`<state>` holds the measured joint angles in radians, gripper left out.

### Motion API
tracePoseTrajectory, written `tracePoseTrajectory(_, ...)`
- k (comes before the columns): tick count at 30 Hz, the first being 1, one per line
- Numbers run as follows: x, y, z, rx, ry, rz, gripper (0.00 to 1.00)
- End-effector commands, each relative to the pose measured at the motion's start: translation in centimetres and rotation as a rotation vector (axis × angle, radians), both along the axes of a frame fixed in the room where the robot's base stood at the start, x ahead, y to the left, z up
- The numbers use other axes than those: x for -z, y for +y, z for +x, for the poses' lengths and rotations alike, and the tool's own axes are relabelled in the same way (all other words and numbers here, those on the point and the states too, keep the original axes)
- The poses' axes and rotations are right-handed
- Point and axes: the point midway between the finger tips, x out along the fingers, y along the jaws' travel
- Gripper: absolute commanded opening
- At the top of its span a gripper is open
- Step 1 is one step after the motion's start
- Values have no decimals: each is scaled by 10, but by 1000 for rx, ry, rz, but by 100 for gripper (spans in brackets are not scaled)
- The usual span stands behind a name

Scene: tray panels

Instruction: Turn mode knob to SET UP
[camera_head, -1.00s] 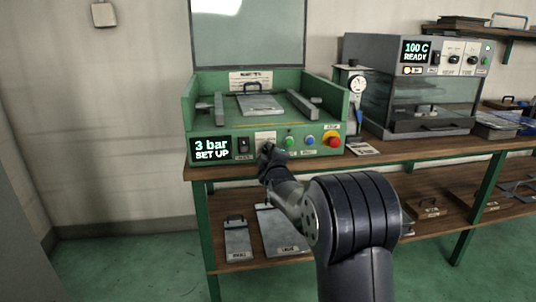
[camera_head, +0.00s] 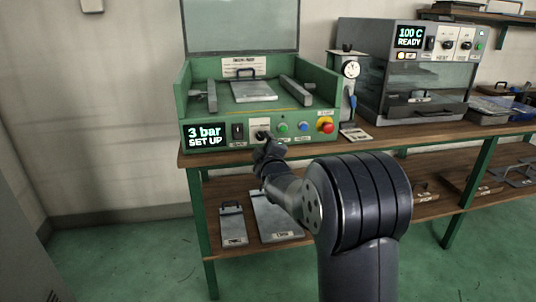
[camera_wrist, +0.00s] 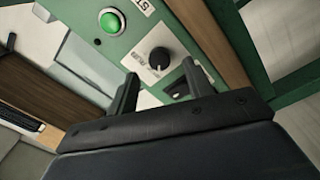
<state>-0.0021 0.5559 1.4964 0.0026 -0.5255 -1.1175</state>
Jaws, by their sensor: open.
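The mode knob (camera_wrist: 159,58) is a black round knob on a pale label plate on the green machine's front panel. In the wrist view it stands clear beyond and between my fingertips, touching neither. In the head view the knob (camera_head: 261,134) shows just above my gripper (camera_head: 268,146). In the wrist view my gripper (camera_wrist: 160,75) is open and empty, its two fingers pointing at the panel.
A green button (camera_wrist: 111,21) sits beside the knob. A blue button (camera_head: 304,127) and a red emergency button (camera_head: 326,126) are further right, and a black switch (camera_head: 237,131) is to the left. A grey oven (camera_head: 404,71) stands at right on the wooden bench (camera_head: 400,137).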

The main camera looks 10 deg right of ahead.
Motion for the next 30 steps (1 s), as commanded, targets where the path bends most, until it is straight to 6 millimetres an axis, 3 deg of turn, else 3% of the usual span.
tracePoseTrajectory(6,0,0,-39,0,1,0,49)
tracePoseTrajectory(12,2,0,-62,0,0,0,49)
tracePoseTrajectory(19,3,0,-71,0,0,0,49)
tracePoseTrajectory(30,3,0,-67,0,-1,0,49)
